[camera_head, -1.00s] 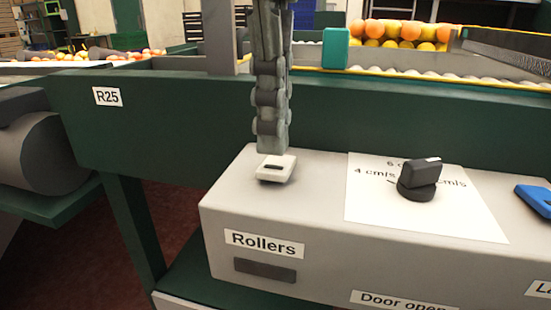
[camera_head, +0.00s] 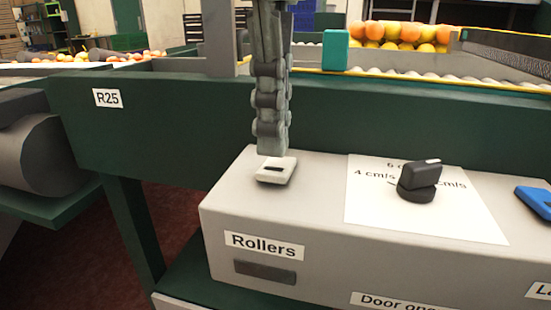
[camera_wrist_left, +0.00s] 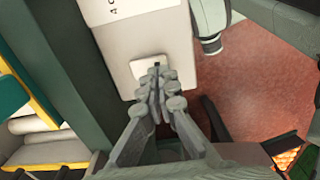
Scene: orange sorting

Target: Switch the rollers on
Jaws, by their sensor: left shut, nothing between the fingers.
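A white rocker switch (camera_head: 276,171) sits on top of the grey control box (camera_head: 330,250), above the "Rollers" label (camera_head: 264,245). My left gripper (camera_head: 271,153) comes down from above, shut and empty, with its tips at the far edge of the switch. I cannot tell whether the tips touch it. In the left wrist view the shut fingers (camera_wrist_left: 157,70) reach over the switch (camera_wrist_left: 159,60) and hide part of it. My right gripper is not in view.
A black knob (camera_head: 419,178) stands on a white speed card to the right, with a blue switch (camera_head: 535,200) beyond. A dark green beam (camera_head: 400,125) runs behind the box. Rollers (camera_head: 440,74) and crated oranges lie farther back.

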